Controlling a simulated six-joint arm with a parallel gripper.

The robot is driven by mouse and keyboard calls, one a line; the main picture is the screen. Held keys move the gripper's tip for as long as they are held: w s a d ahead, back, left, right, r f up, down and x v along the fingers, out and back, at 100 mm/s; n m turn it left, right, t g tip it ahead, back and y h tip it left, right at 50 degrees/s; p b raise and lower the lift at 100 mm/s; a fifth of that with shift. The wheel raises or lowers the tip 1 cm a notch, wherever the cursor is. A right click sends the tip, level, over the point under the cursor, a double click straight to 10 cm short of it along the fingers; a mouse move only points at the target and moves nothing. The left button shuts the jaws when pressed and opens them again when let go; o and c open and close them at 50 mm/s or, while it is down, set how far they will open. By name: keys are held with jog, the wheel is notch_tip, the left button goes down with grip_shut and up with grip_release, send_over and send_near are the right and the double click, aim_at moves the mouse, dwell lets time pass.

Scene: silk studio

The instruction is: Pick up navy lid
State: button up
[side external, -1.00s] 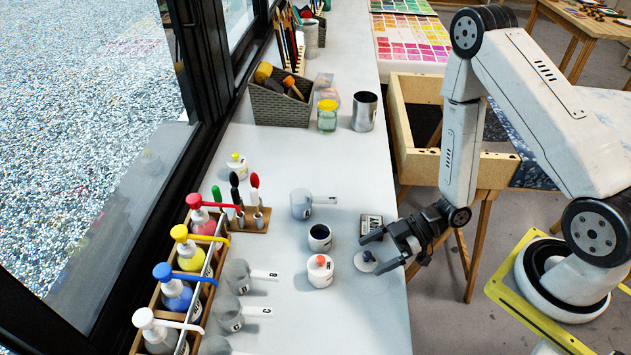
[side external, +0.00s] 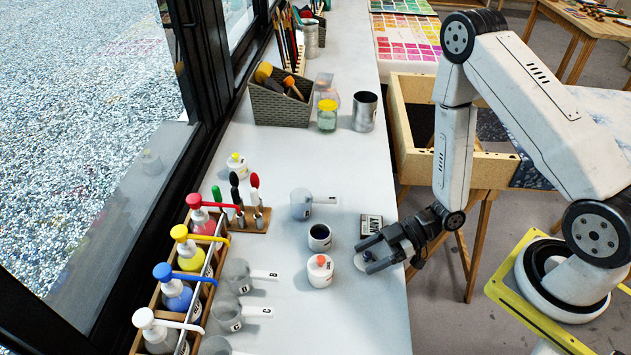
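The navy lid (side external: 367,256) is a pale disc with a small dark blue knob, lying on the white table near its right edge. My gripper (side external: 364,258) is low over it, with its two fingers apart on either side of the knob. The fingers hide much of the disc. I cannot tell whether either finger touches the knob. An open jar with dark contents (side external: 320,238) stands to the left of the lid, and a lidded white jar with an orange-red knob (side external: 320,270) stands close below it.
A small card reading NAVY (side external: 371,224) lies just behind my gripper. A grey cup with a handle (side external: 302,204) stands farther back. More handled cups (side external: 238,276) and a rack of pump bottles (side external: 178,290) are at left. A metal can (side external: 364,111) stands well behind.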

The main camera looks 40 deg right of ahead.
aim_at(371, 254)
jog(key=shift+c, duration=1)
jog(key=shift+r, duration=0.1)
jog(key=shift+r, duration=4.85)
jog(key=shift+w, duration=0.15)
jog(key=w+a+f+m+t+h, duration=0.1)
jog(key=w+a+m+t+h, duration=0.3)
jog(key=w, duration=0.5)
jog(key=shift+a+m+t+h, duration=0.15)
jog(key=shift+m+t+h, duration=0.15)
jog(key=shift+m+t, duration=0.3)
jog(key=shift+w+f, duration=0.1)
